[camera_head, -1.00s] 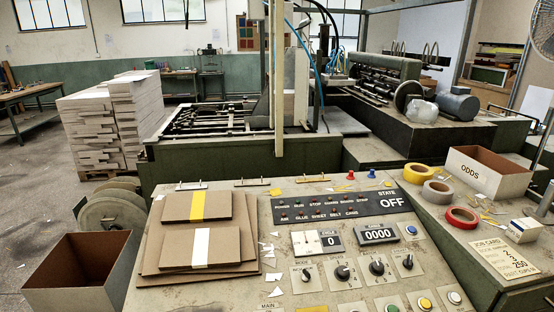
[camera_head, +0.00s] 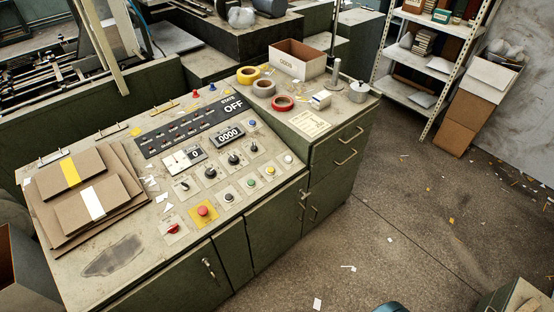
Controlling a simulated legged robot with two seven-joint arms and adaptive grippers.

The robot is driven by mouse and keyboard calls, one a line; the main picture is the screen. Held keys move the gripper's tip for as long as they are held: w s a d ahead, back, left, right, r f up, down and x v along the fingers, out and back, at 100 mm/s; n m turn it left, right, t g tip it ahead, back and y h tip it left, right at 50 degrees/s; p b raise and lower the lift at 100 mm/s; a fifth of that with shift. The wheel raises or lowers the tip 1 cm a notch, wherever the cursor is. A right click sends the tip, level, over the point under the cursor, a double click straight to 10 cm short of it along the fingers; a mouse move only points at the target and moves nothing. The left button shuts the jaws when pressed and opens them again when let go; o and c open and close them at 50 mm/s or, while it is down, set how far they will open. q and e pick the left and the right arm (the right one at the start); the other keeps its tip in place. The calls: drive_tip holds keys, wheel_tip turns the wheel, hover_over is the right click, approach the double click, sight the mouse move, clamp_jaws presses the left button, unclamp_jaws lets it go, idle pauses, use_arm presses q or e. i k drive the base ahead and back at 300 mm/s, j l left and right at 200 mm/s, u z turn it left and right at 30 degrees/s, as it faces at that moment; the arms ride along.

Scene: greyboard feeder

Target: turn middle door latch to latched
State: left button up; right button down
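Three small metal latch-like fittings stand along the back edge of the console: a left one (camera_head: 53,158), a middle one (camera_head: 111,131) and a right one (camera_head: 162,107). The middle one looks like a short bar lying along the edge; its exact setting is too small to tell. Another metal latch or handle (camera_head: 208,268) sits on the front cabinet door below the panel. I cannot tell for certain which is the middle door latch. Neither of my grippers is in view.
Tape rolls (camera_head: 283,103) and an ODDS box (camera_head: 299,59) stand on the right cabinet. Shelves (camera_head: 428,70) stand at the back right. Open floor (camera_head: 420,220) lies right of the console.

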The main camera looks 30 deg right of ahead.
sight(300, 190)
drive_tip(key=z, duration=1.3)
drive_tip(key=i+l+u, duration=0.15)
drive_tip(key=u, duration=0.25)
drive_tip(key=i+l+u, duration=0.1)
drive_tip(key=l+u, duration=0.3)
drive_tip(key=j, duration=0.1)
